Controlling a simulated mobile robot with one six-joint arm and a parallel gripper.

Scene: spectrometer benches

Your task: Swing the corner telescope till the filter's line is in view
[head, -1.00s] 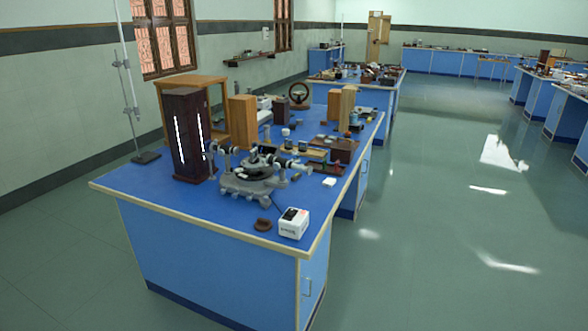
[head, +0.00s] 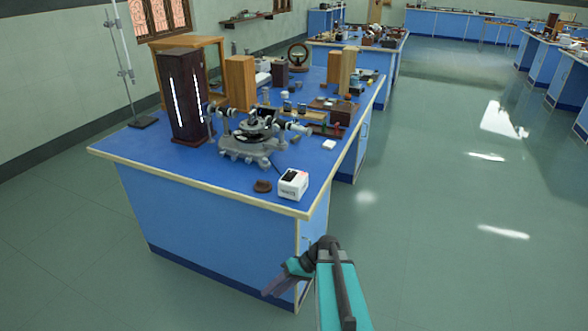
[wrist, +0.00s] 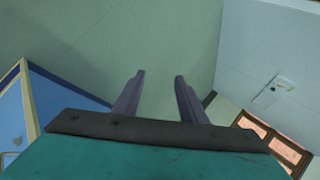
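The spectrometer (head: 252,138) stands near the front of the blue bench, beside a tall dark lamp housing (head: 184,98) with bright vertical slits. A telescope tube (head: 292,126) points right from the spectrometer. Whether any line shows in it cannot be seen. My gripper (head: 270,291) is in front of the bench, below its top and apart from everything on it. In the wrist view the two purple fingers of my gripper (wrist: 158,80) stand apart with nothing between them.
A small white box (head: 293,184) and a brown piece (head: 262,186) lie by the front right corner of the bench top (head: 190,166). Wooden blocks (head: 240,82) and small items stand behind. A stand (head: 143,121) is at the back left. The floor (head: 430,240) to the right is clear.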

